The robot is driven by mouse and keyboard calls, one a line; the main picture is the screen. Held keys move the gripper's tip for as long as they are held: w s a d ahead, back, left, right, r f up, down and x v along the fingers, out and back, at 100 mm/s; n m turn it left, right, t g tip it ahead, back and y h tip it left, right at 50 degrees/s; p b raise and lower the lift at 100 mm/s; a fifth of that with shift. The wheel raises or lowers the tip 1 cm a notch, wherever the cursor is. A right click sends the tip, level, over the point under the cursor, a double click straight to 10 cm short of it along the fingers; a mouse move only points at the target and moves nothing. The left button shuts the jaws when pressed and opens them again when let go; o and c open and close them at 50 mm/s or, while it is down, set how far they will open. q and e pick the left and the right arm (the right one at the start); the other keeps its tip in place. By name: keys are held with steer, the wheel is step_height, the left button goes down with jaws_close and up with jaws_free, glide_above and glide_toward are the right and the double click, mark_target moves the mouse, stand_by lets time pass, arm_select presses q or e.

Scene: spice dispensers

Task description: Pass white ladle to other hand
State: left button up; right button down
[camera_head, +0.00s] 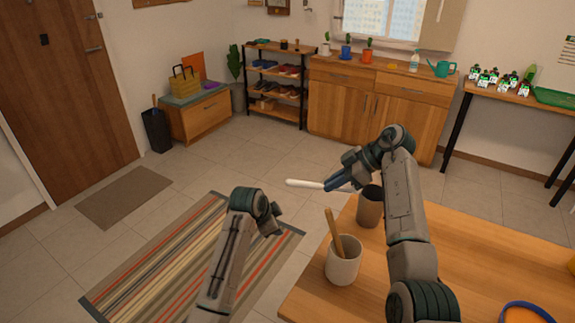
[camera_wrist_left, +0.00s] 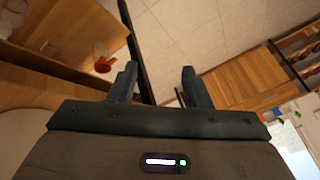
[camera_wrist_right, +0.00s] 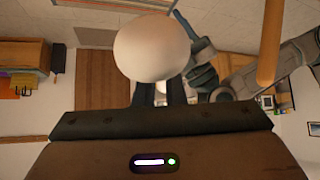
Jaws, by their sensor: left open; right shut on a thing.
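The white ladle (camera_head: 305,183) is held in my right gripper (camera_head: 334,184), above and beyond the table's left edge. A long pale part of it points left in the head view. In the right wrist view its rounded white part (camera_wrist_right: 152,47) fills the upper middle and hides the fingertips. My left gripper (camera_head: 276,226) is lower and to the left of the ladle, apart from it. In the left wrist view its two fingers (camera_wrist_left: 156,80) are spread with nothing between them. The ladle does not show in that view.
On the wooden table (camera_head: 470,250) stand a white cup (camera_head: 343,265) with a wooden utensil (camera_head: 334,232) and a dark cup (camera_head: 369,208), both below my right arm. A blue-rimmed round thing (camera_head: 525,312) lies front right. The floor over the striped rug (camera_head: 150,270) is open.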

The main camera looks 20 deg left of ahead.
mark_target(312, 185)
arm_select(q)
steer(key=s+d+r+m+h, duration=0.1)
steer(key=s+d+r+m, duration=0.2)
steer(key=r, duration=0.9)
steer(key=s+d+r+m+h, duration=0.1)
steer(key=d+r+m+h, duration=0.3)
steer(key=r, duration=0.9)
steer(key=w+d+f, duration=0.1)
steer(key=w+f, duration=0.1)
steer(key=f, duration=0.1)
steer(key=w+f+y, duration=0.1)
steer(key=w+f, duration=0.1)
steer(key=f, duration=0.1)
steer(key=w+d+f+y, duration=0.1)
steer(key=w+f, duration=0.1)
steer(key=f, duration=0.1)
steer(key=shift+d+f+m, duration=0.3)
steer(key=shift+d+m, duration=0.05)
steer(key=shift+m, duration=0.05)
steer(key=shift+c, duration=0.4)
jaws_close()
arm_select(e)
steer(key=c, duration=1.4)
jaws_free()
steer(key=shift+c, duration=0.2)
